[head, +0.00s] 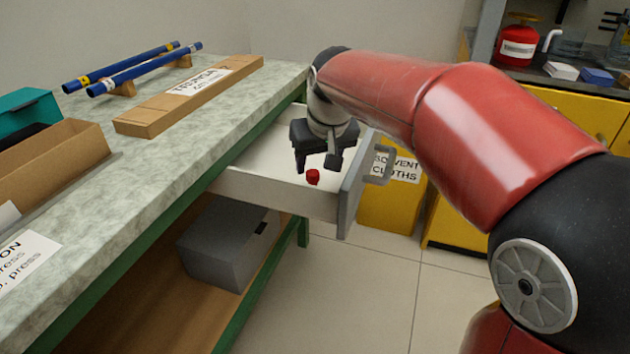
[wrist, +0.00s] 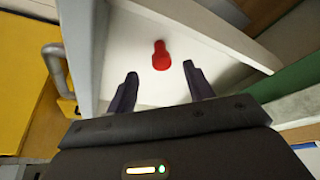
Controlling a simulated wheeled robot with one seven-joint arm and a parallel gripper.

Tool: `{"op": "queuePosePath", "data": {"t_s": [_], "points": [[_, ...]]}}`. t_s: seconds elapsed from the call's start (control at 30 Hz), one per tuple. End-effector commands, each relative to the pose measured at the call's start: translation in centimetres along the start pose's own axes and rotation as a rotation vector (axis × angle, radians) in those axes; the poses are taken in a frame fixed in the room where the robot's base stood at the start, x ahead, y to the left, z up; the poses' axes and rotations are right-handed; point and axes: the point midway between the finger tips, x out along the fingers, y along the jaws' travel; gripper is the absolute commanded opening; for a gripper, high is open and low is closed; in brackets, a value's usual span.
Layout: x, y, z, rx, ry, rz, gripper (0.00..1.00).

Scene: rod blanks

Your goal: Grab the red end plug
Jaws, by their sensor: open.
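The red end plug (head: 313,177) is in the open white drawer (head: 270,187) under the bench. In the wrist view the red end plug (wrist: 161,56) lies on the drawer floor, with a wide round end and a narrower end. My gripper (head: 318,168) is over the drawer, close to the plug in the head view. In the wrist view my gripper (wrist: 160,82) is open, and the plug shows between and beyond the two fingertips. Nothing is between the fingers. How high the fingertips are above the drawer floor is hard to tell.
The drawer's grey front with its handle (head: 378,166) stands close to the right of my gripper. The bench top (head: 222,122) is at the left, bearing blue rods (head: 145,70) and a wooden board (head: 190,92). A yellow bin (head: 392,205) stands behind the drawer front.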

Motion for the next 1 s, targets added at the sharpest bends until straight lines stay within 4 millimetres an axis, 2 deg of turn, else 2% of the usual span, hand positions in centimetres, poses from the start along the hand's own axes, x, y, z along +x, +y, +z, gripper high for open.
{"op": "queuePosePath", "data": {"t_s": [0.43, 0.77, 1.0], "points": [[6.0, -0.2, -0.2, 0.000, -0.003, 0.000, 0.52], [6.6, -0.2, -0.2, -0.001, -0.001, 0.001, 0.52], [6.6, -0.2, -0.2, 0.000, -0.001, 0.001, 0.21]]}}
